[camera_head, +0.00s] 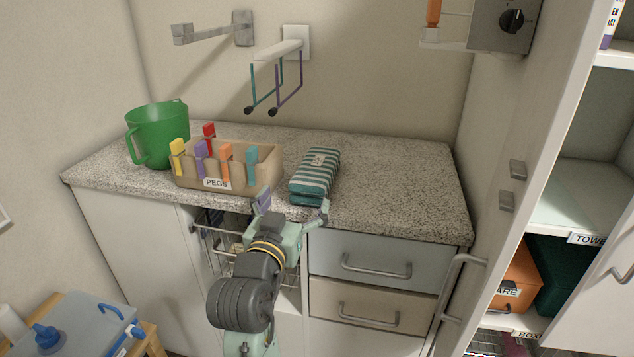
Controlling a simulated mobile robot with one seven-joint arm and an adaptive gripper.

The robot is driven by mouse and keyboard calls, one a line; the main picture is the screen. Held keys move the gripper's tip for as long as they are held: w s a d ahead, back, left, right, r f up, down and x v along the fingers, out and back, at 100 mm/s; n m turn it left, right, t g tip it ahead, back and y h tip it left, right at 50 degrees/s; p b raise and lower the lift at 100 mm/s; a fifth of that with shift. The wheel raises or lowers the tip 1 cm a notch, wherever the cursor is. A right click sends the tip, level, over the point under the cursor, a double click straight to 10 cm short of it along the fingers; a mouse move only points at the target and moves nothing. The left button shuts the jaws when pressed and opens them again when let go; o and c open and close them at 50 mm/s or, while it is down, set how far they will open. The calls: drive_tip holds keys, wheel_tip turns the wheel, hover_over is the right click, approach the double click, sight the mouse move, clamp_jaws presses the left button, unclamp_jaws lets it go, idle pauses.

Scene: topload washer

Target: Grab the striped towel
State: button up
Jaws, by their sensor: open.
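The striped towel (315,177) is folded, in dark green and pale stripes, and lies on the speckled countertop (395,200) right of the peg box. My gripper (293,207) is open and empty, with its two fingers spread apart at the counter's front edge. It is in front of the towel and a little to its left. The right finger shows just below the towel's near end. I cannot tell whether it touches the towel.
A tan peg box (270,172) with several coloured pegs stands left of the towel, beside a green bucket (160,133). Hangers (275,90) hang from a wall bracket above. The counter right of the towel is clear. An open cabinet door (535,150) stands at right.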

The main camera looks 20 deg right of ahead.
sight(305, 189)
drive_tip(key=shift+s+d+p+x, duration=0.15)
drive_tip(key=shift+p+x, duration=0.3)
drive_tip(key=shift+x, duration=1.1)
drive_tip(key=shift+s+d+p+x, duration=0.15)
drive_tip(key=shift+p+x, duration=0.25)
drive_tip(key=shift+x, duration=1.2)
drive_tip(key=shift+c, duration=0.2)
drive_tip(key=c, duration=1.3)
drive_tip(key=shift+o, duration=0.2)
